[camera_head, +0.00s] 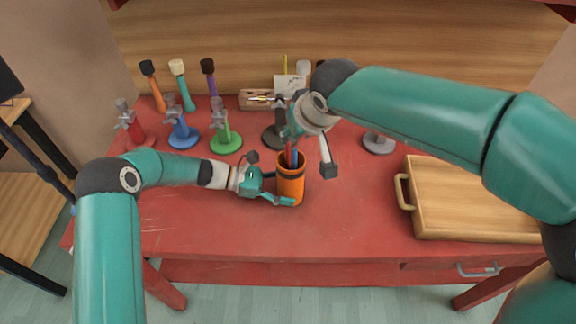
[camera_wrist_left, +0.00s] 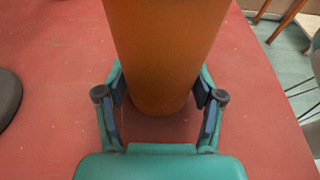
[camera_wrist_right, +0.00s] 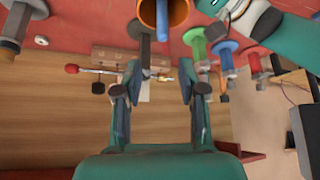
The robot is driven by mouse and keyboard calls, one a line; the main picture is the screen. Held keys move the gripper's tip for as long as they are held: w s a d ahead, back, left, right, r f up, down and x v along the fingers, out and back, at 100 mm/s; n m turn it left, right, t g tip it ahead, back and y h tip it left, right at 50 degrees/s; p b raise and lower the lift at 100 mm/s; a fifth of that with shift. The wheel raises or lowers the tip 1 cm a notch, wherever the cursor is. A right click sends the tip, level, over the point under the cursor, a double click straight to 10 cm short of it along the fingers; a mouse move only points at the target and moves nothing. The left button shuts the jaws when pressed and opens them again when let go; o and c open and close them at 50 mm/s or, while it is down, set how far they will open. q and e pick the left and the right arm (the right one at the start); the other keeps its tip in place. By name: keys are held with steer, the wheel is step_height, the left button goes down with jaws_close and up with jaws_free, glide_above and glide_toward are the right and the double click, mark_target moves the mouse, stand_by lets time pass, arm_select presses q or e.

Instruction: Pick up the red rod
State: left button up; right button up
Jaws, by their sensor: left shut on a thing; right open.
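An orange cup (camera_head: 291,188) stands on the red table, with a thin red rod (camera_head: 288,157) and a blue rod (camera_head: 295,156) sticking up out of it. My left gripper (camera_head: 272,190) is shut on the cup from its left side; the left wrist view shows the cup (camera_wrist_left: 165,50) between both fingers. My right gripper (camera_wrist_right: 158,88) is open with nothing between its fingers, above and close to the cup in the head view. The right wrist view shows the cup's rim (camera_wrist_right: 183,14) and the blue rod (camera_wrist_right: 162,28); I cannot make out the red rod there.
Red (camera_head: 133,137), blue (camera_head: 183,138), green (camera_head: 226,143) and grey (camera_head: 378,144) stands sit on the table. A wooden rack (camera_head: 252,99) and several capped handles are at the back. A wooden tray (camera_head: 470,225) lies at the right. The table's front is clear.

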mark_target(287, 146)
steer(key=shift+a+x, duration=0.15)
steer(key=shift+x, duration=1.2)
steer(key=shift+a+x, duration=0.1)
steer(key=shift+x, duration=1.25)
steer(key=shift+s, duration=0.2)
jaws_close()
